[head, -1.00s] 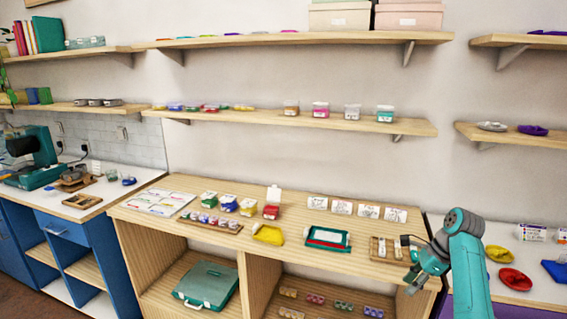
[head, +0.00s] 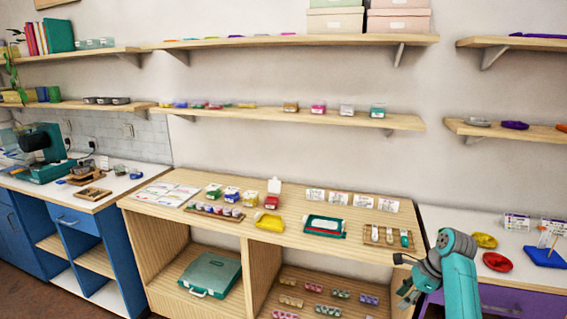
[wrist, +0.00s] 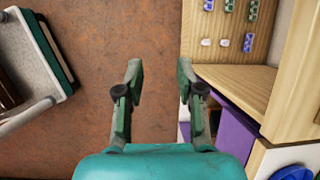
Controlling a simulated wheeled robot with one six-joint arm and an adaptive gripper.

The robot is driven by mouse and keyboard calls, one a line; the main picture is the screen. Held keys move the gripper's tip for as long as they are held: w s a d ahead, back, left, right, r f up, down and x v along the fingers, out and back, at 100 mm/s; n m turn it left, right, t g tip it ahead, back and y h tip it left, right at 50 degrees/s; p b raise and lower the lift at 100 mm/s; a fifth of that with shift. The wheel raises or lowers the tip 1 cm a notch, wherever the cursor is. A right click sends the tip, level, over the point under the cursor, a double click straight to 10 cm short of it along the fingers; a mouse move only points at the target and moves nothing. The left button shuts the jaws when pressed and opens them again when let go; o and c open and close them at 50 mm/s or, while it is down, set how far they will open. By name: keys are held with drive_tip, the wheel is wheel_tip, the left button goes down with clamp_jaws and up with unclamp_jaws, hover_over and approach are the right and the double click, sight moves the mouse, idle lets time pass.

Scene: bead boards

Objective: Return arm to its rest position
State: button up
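My arm, teal with dark grey joints, is at the right in the head view, in front of the gap between the wooden bench and the white-topped counter. My gripper (head: 405,291) points down, lower than the bench top. In the wrist view my gripper (wrist: 158,95) has its two fingers wide apart, with only brown floor between them. It holds nothing.
A white counter with a red dish (head: 497,262) stands to the right. In the wrist view, a purple panel (wrist: 233,141) is right of my gripper; open floor (wrist: 110,40) lies left.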

drive_tip(key=s+a+f+n+t+h, duration=0.1)
drive_tip(key=s+a+f, duration=0.15)
drive_tip(key=f, duration=0.45)
drive_tip(key=s+a+f+n+t, duration=0.1)
drive_tip(key=s+a+f+n, duration=0.1)
drive_tip(key=s+f, duration=0.35)
drive_tip(key=s+a+f+n+t+h, duration=0.1)
drive_tip(key=s+a+f, duration=0.15)
drive_tip(key=f, duration=0.55)
drive_tip(key=s+a+f+n+t+h, duration=0.1)
drive_tip(key=s+a+f+n, duration=0.2)
drive_tip(key=s, duration=0.5)
drive_tip(key=s+a+f+n+t, duration=0.15)
drive_tip(key=s+f, duration=0.25)
drive_tip(key=s, duration=0.4)
drive_tip(key=s+a+r+n+t+h, duration=0.1)
drive_tip(key=s+a+r+n+t, duration=0.2)
drive_tip(key=s, duration=0.7)
drive_tip(key=s+a+r+n+t+h, duration=0.1)
drive_tip(key=s+r+n, duration=0.3)
drive_tip(key=s, duration=0.6)
drive_tip(key=s+r+n+t, duration=0.1)
drive_tip(key=s+r+n, duration=0.1)
drive_tip(key=s+r, duration=0.4)
drive_tip(key=s+r+n+t, duration=0.2)
drive_tip(key=s+r, duration=0.4)
drive_tip(key=r, duration=0.8)
drive_tip(key=shift+s+a+n+y, duration=0.15)
drive_tip(key=shift+a+n+y, duration=0.25)
drive_tip(key=shift+n, duration=0.35)
